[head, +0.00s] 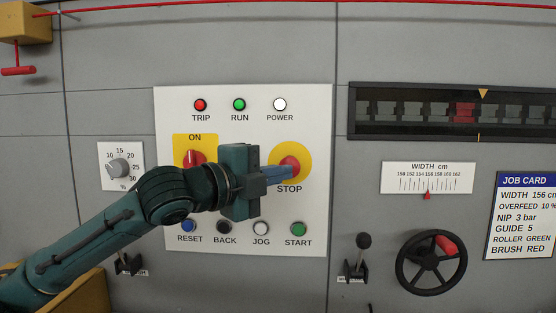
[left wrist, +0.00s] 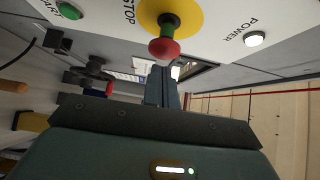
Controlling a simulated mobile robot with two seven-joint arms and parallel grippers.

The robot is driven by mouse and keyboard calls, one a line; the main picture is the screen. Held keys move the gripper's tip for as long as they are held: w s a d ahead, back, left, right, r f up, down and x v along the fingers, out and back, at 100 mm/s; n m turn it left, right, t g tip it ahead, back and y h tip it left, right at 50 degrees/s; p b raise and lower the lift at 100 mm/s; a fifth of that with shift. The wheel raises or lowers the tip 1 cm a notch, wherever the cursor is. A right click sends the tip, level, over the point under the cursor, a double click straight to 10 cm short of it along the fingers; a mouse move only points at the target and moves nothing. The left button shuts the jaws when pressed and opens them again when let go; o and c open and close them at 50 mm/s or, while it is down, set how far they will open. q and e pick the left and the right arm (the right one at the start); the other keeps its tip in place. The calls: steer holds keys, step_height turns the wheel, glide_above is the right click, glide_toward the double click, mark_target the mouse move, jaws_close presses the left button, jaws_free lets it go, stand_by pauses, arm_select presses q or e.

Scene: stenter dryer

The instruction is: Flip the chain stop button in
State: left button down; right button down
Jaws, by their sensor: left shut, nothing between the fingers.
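The red STOP button (head: 290,161) sits on a yellow disc (head: 303,152) on the white control panel. In the left wrist view its red head (left wrist: 164,49) stands out from the yellow disc (left wrist: 184,14) on a stem with a green band. My left gripper (head: 289,172) is shut and empty, pointing at the button from the left and overlapping its lower part in the head view. In the left wrist view the fingertips (left wrist: 161,72) are right by the red head; I cannot tell whether they touch. My right gripper is not in view.
A red rotary switch (head: 193,158) marked ON is partly behind my arm. START (head: 298,229), JOG (head: 261,228) and other small buttons are below. The RUN lamp (head: 239,104) is above. A black handwheel (head: 431,262) and a lever (head: 363,243) are at the lower right.

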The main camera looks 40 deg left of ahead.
arm_select(q)
steer(key=shift+w+a, duration=0.25)
steer(key=shift+w, duration=0.15)
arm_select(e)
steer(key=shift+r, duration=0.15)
arm_select(q)
steer(key=w+a+p, duration=0.1)
steer(key=w+p, duration=0.1)
steer(key=p, duration=0.1)
steer(key=shift+w+a+r, duration=0.15)
steer(key=shift+w+a, duration=0.15)
steer(key=shift+a, duration=0.1)
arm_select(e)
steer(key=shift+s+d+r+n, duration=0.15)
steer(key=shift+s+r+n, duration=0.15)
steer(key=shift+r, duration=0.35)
